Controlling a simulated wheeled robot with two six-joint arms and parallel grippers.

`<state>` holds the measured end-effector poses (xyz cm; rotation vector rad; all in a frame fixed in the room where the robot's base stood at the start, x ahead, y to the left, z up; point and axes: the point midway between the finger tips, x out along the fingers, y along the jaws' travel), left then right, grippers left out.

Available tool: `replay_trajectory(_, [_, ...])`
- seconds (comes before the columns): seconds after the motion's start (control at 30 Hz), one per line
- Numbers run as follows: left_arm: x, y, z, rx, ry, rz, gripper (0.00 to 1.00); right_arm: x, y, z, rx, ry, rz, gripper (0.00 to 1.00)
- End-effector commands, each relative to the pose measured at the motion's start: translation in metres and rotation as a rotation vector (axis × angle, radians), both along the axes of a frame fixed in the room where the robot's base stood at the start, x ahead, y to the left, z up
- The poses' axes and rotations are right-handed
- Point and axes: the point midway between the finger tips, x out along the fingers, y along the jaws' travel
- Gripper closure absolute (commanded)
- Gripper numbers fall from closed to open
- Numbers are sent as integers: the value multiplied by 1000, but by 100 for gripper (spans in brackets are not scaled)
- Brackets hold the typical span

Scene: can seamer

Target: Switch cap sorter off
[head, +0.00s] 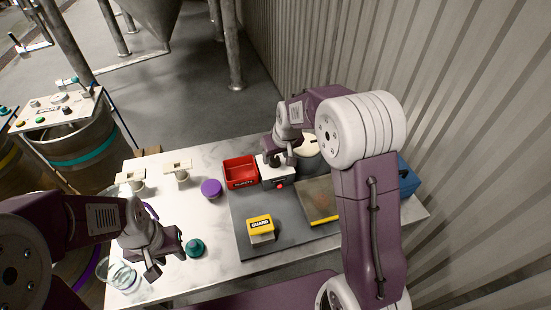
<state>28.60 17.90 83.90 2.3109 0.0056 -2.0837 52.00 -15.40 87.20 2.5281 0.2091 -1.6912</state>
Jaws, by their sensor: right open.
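A small white box (275,180) with a red button (280,185) on its front stands right of a red bin (240,170) on the table. It looks like the cap sorter's control, but its label is too small to read. My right gripper (278,158) is open, close over the top of this box, beside a dark part there. The gripper partly hides the box top, and I cannot tell whether it touches. My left gripper (167,259) is open and empty over the table's left front, near a teal round cap (194,247).
A yellow guard block (261,229) and a yellow-edged plate (318,200) lie on a dark mat (285,245). A purple cap (211,188), a clear glass (122,276) and a blue box (408,180) are also on the table. A corrugated wall (440,90) rises at right.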

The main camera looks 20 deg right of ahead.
Motion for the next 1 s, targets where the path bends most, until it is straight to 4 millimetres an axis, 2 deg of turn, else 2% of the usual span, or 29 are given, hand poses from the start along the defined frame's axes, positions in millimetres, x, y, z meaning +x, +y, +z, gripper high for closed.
replay_trajectory(0.03, [0,0,-2,0,0,0,64,2,0,-8,0,2,0,47])
replay_trajectory(0.13, [0,0,-3,0,0,0,64,6,1,-14,0,-1,0,47])
replay_trajectory(0.4, [0,0,-2,0,0,0,64,7,1,-15,1,-1,-1,47])
replay_trajectory(0.6, [0,0,-2,0,0,0,64,7,1,-15,1,-1,-1,100])
replay_trajectory(1.0, [0,0,-8,0,0,0,64,7,0,-16,1,-2,71,100])
